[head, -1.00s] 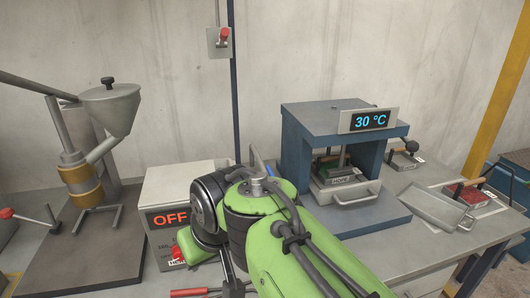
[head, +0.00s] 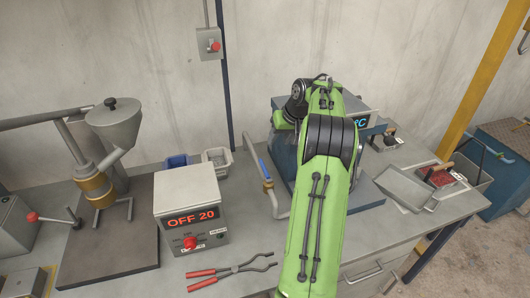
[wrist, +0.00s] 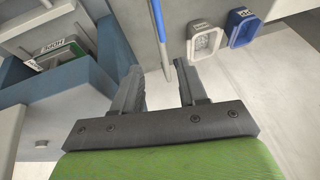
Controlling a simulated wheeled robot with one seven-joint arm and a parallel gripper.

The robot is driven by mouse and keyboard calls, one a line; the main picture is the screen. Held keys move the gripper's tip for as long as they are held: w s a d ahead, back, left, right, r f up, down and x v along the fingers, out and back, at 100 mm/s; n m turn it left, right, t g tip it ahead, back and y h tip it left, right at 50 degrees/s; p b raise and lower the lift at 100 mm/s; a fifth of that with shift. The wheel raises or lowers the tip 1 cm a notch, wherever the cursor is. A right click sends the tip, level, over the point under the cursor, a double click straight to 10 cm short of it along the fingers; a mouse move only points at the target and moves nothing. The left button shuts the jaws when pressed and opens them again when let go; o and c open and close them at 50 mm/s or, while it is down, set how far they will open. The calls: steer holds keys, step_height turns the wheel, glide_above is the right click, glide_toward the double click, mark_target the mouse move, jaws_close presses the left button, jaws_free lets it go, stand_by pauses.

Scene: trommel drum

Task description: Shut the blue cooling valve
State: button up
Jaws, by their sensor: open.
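The blue cooling valve lever (head: 264,169) sits on a pale pipe (head: 271,197) at the left side of the blue press. It lies roughly along the pipe. In the wrist view the blue lever (wrist: 160,22) appears as a thin bar at the top centre. My gripper (wrist: 159,82) is open and empty, with its two fingers apart. The lever's near end shows beyond the gap between the fingertips, and I see no contact. In the head view my green arm hides the gripper and much of the press.
A control box (head: 191,205) reading "OFF 20" and red-handled tongs (head: 232,271) are left of my arm. Blue (head: 177,161) and white (head: 217,160) bins stand behind the box. A metal tray (head: 408,187) lies right of the press. The bench between box and pipe is clear.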

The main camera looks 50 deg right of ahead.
mark_target(263, 164)
steer(key=b+x, duration=0.1)
steer(key=x, duration=1.5)
steer(key=shift+a, duration=0.15)
steer(key=shift+r, duration=0.1)
jaws_close()
